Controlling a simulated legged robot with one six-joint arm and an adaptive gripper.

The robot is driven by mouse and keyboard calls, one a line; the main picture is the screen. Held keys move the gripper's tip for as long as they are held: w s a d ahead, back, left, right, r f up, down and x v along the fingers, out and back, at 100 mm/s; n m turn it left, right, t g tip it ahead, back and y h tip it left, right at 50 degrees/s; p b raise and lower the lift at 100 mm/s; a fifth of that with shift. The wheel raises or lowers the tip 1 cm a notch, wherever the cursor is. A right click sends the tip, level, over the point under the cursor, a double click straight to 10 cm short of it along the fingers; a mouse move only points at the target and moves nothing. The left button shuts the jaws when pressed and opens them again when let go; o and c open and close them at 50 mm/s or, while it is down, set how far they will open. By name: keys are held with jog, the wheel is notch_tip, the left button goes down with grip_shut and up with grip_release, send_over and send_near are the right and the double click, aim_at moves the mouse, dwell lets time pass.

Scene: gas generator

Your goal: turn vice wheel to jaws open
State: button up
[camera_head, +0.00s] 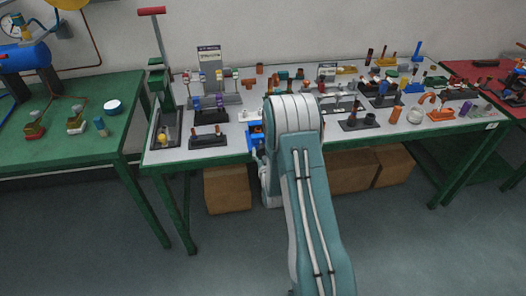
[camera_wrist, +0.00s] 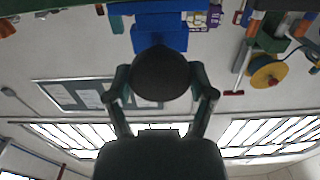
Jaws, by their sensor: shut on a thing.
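The blue vice (camera_head: 256,133) is at the front edge of the grey-topped table in the head view, mostly hidden behind my arm. In the wrist view, which looks upside down, the blue vice body (camera_wrist: 160,32) is at the top centre. The dark round vice wheel (camera_wrist: 161,68) is in front of it, between my fingers. My gripper (camera_wrist: 160,80) is shut on the wheel, one finger on each side of it. In the head view my fingers are hidden by my arm. The vice's jaw gap cannot be seen.
The grey-topped table (camera_head: 230,156) holds many small parts and racks. A green lever press (camera_head: 160,75) stands left of the vice. Cardboard boxes (camera_head: 228,188) sit under the table. A green table (camera_head: 75,140) is at the left. The front floor is clear.

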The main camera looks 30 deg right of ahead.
jog(key=shift+w+a+n, duration=0.1)
jog(key=shift+n, duration=1.8)
jog(key=o, duration=1.1)
jog(key=v, duration=1.2)
